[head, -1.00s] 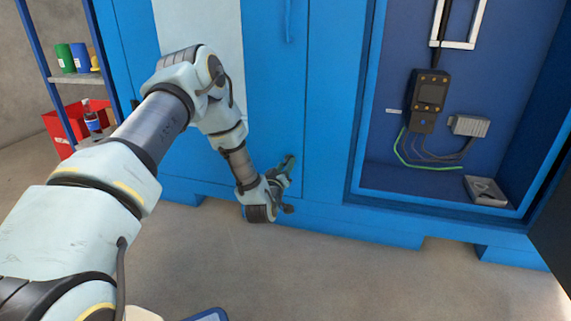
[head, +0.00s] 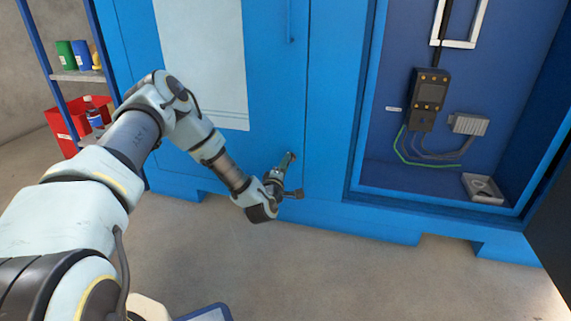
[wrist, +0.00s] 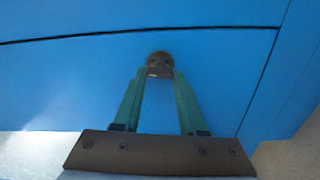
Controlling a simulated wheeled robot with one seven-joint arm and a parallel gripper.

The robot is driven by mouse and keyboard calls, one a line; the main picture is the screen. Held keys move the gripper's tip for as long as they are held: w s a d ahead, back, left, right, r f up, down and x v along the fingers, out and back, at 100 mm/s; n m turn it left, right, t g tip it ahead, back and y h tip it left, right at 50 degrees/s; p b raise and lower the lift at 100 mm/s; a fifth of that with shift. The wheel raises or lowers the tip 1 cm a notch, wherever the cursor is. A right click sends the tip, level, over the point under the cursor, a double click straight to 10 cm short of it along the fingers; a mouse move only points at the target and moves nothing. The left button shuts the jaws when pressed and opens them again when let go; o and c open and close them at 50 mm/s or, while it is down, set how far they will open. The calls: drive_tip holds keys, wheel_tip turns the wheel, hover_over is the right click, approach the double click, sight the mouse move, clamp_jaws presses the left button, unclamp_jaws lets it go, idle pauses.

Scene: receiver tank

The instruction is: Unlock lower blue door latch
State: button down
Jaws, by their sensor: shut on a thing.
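The lower latch is a small dark round knob (wrist: 159,62) on the blue door, close to a seam line in the wrist view. My gripper (wrist: 160,75) has its two green fingers closed on the latch, one at each side. In the head view my gripper (head: 289,160) reaches the lower right part of the blue door (head: 272,90). The latch itself is hidden by the fingers in the head view. The door looks closed along its right seam.
A shelf with cans (head: 80,56) and a red bin (head: 68,122) stand at the left.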

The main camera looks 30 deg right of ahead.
drive_tip(key=shift+n, duration=0.7)
drive_tip(key=shift+c, duration=2.3)
unclamp_jaws()
drive_tip(key=p+v, duration=0.3)
drive_tip(key=v, duration=0.8)
drive_tip(key=shift+p, duration=0.35)
drive_tip(key=shift+w+f, duration=0.1)
